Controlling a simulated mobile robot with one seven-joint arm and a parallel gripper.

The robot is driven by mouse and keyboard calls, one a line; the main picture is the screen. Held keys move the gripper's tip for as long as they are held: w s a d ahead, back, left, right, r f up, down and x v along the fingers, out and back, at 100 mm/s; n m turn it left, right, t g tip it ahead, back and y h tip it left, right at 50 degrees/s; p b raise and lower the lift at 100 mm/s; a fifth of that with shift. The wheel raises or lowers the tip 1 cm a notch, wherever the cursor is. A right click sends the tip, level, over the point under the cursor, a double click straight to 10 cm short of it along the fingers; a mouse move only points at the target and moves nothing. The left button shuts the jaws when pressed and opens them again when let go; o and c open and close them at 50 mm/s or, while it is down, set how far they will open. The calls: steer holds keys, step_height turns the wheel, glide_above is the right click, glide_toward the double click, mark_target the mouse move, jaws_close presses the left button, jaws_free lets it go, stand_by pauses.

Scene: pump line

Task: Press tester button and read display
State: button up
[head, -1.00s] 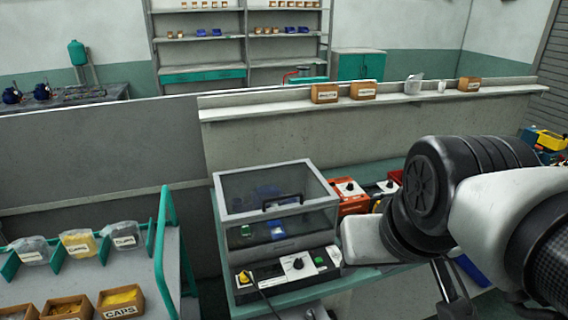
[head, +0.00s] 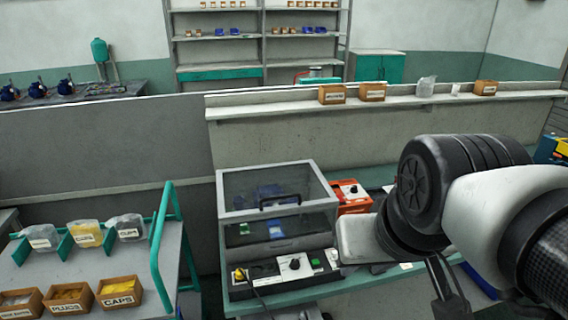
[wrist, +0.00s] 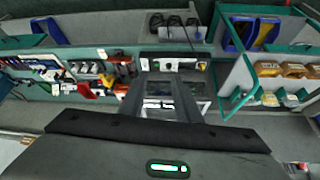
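The tester is a grey box with a clear lid (head: 278,188), standing on a green-edged bench in the head view. Its front panel holds a dark display (head: 264,270), a black knob on a white plate (head: 295,265) and a green button (head: 316,263). No reading on the display can be made out. Small green and blue items show inside the box. The wrist view also shows the tester (wrist: 171,97), below its panel. My arm's black and white links are right of the tester in the head view.
A cart with a green rail (head: 160,240) and labelled bins (head: 119,291) is at left. A low wall with a ledge (head: 380,104) carrying small boxes runs behind the bench. A cable hangs from the panel's yellow plug.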

jaws_close()
stand_by(1.4)
